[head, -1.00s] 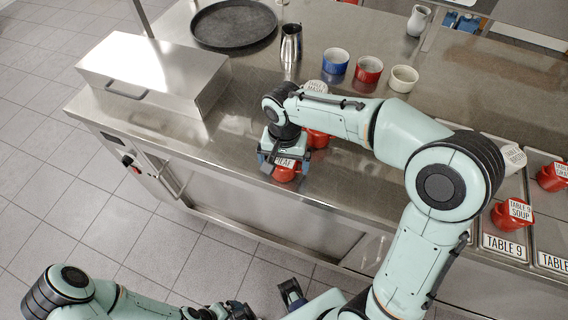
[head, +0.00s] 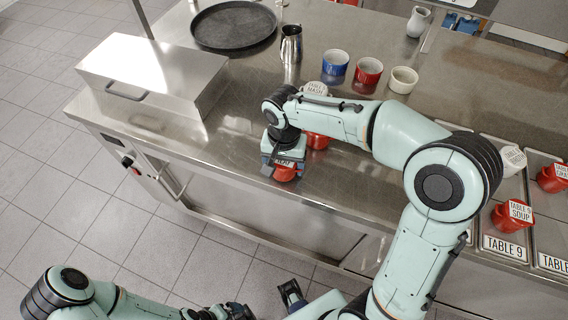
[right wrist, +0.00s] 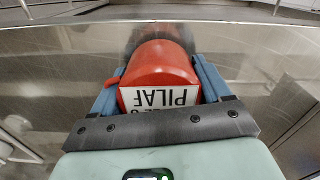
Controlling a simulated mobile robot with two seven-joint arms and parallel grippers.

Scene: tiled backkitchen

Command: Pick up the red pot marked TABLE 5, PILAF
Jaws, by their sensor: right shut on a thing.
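The red pot (head: 285,174) stands near the counter's front edge, mostly covered by my right gripper in the head view. In the right wrist view the red pot (right wrist: 160,65) shows its rounded red top and a white label reading PILAF upside down; the label's table line is mostly hidden by the gripper. My right gripper (head: 283,160) is shut on this pot, with a blue finger on each side of it. I cannot tell whether the pot touches the counter. My left gripper is only partly in view at the bottom edge of the head view.
Another red pot (head: 318,141) stands close behind the held one, near a white-lidded pot marked MASH (head: 316,89). Blue (head: 336,68), red (head: 368,71) and cream (head: 403,80) cups stand behind. A steel box (head: 155,75) is left. Labelled trays (head: 505,248) with pots lie right.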

